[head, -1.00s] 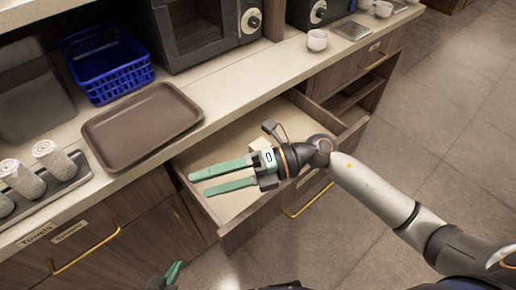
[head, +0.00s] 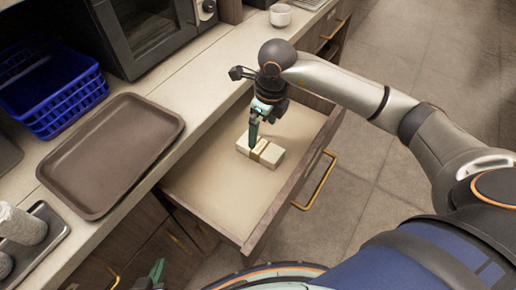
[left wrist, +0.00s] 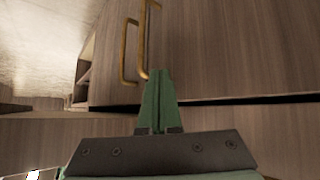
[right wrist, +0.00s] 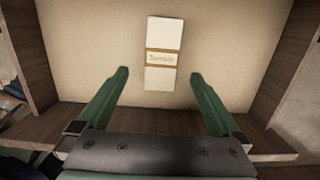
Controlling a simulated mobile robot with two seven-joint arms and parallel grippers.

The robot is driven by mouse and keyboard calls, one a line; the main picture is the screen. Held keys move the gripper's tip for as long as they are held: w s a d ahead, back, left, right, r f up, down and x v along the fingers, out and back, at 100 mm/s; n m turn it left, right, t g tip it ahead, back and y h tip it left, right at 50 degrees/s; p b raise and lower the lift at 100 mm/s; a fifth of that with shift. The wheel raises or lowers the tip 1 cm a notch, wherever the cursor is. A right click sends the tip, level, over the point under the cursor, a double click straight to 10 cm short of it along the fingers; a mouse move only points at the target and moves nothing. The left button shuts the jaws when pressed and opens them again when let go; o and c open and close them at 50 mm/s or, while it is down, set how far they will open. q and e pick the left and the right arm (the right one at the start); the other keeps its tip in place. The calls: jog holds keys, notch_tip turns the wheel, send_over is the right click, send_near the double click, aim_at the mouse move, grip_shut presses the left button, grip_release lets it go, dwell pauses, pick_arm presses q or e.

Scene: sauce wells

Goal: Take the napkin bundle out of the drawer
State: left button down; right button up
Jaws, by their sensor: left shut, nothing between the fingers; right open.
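The napkin bundle (head: 268,153) is a small pale block with a brown band. It lies on the floor of the open drawer (head: 205,190). In the right wrist view the bundle (right wrist: 164,58) shows a label on its band and lies ahead of the fingertips, roughly between their lines. My right gripper (head: 254,140) points down over the drawer at the bundle, open and empty; in the right wrist view its green fingers (right wrist: 158,75) stand wide apart. Whether a finger touches the bundle I cannot tell. My left gripper (head: 157,268) is low in front of the cabinets, shut and empty, its fingers together in the left wrist view (left wrist: 158,75).
A brown tray (head: 110,102), a blue basket (head: 82,108) and a microwave (head: 150,38) stand on the counter beside the drawer. A white cup (head: 280,15) stands at the back. The drawer's front wall and gold handle (head: 318,182) face the open floor.

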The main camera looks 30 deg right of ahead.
aim_at(260, 147)
jog(key=f, duration=0.6)
jog(key=w+f, duration=0.1)
jog(key=f, duration=0.2)
jog(key=shift+a+f, duration=0.15)
jog(key=c, duration=1.4)
